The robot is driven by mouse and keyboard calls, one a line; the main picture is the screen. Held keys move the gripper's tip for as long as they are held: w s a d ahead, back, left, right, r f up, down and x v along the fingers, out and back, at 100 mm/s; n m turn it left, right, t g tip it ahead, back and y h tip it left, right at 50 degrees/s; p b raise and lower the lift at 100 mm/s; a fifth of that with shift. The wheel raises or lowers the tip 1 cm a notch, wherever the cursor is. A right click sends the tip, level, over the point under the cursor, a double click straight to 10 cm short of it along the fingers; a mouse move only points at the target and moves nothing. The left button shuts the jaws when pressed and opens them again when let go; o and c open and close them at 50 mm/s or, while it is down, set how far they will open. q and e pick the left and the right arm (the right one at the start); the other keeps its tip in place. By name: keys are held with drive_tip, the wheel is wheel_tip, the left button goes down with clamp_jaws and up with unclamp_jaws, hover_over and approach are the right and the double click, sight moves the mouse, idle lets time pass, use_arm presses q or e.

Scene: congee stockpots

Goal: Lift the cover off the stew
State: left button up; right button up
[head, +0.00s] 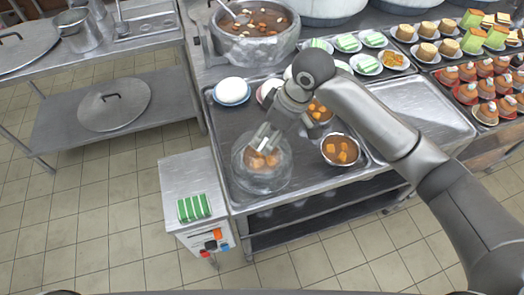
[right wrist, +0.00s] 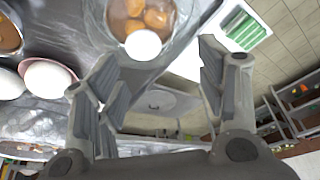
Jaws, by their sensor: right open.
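The stew with brown-orange pieces (head: 260,158) sits under a clear, see-through cover (head: 280,176) on the metal counter, near its front left corner. In the right wrist view, the cover (right wrist: 182,22) has a round white knob (right wrist: 143,45) in front of the stew pieces (right wrist: 128,18). My right gripper (head: 266,137) is over the cover, partly hiding it. In the right wrist view, its fingers (right wrist: 160,75) are spread, with the knob near the gap between them. I cannot tell whether they touch it. My left gripper is not in view.
An uncovered bowl of stew (head: 341,150) stands to the right, another (head: 319,111) behind it. White buns on plates (head: 232,92) are at the back left. A green-striped block (head: 194,207) lies on a white cabinet (head: 182,176). A large stockpot (head: 254,47) stands behind.

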wheel_tip(320, 180, up, 2)
drive_tip(key=w+d+r, duration=0.1)
drive_tip(key=w, duration=0.1)
hover_over(262, 143)
drive_tip(key=s+d, duration=0.1)
drive_tip(key=d, duration=0.1)
drive_tip(key=shift+h, duration=0.4)
wheel_tip(262, 143, down, 5)
drive_tip(key=shift+f+p, duration=0.15)
drive_tip(key=shift+p, duration=0.3)
drive_tip(key=shift+a+f+p, duration=0.15)
drive_tip(key=shift+f+p, duration=0.2)
drive_tip(key=shift+f, duration=0.25)
drive_tip(key=p+x, duration=0.1)
drive_tip(key=x, duration=0.3)
drive_tip(key=shift+w+a+f, duration=0.1)
drive_tip(key=shift+a, duration=0.05)
drive_tip(key=shift+c, duration=0.2)
drive_tip(key=c, duration=1.4)
